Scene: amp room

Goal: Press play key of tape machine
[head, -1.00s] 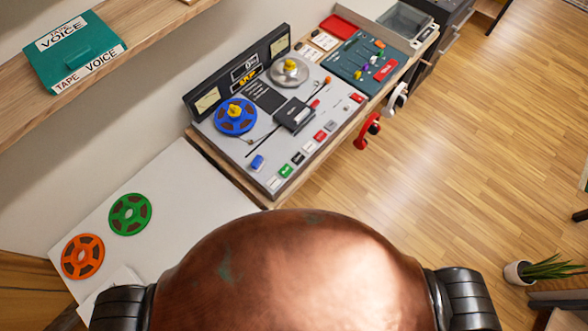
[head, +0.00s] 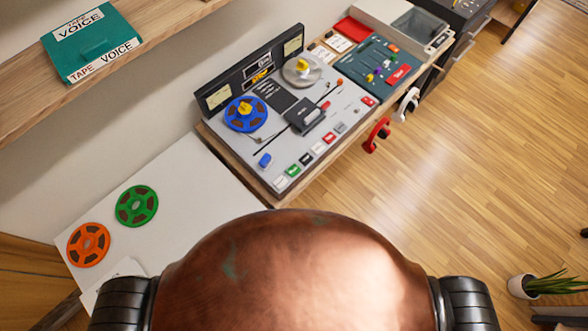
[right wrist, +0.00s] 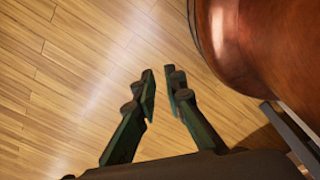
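The tape machine (head: 275,118) stands on the wooden bench in the head view, with a blue reel (head: 245,115) on its left and a grey reel (head: 303,69) on its right. A row of keys runs along its front edge: a green key (head: 293,170), a black key (head: 306,158), red and white ones. Their labels are too small to read, so I cannot tell which is play. My right gripper (right wrist: 160,82) shows in the right wrist view, its fingers apart with nothing between them, above bare floor and away from the machine. My left gripper is not in view.
A green reel (head: 136,206) and an orange reel (head: 88,245) lie on the white tabletop (head: 195,195) left of the machine. A teal mixer panel (head: 375,66) stands beyond it. Red headphones (head: 377,135) hang at the bench edge. A shelf holds a teal box (head: 92,42). Floor is open at right.

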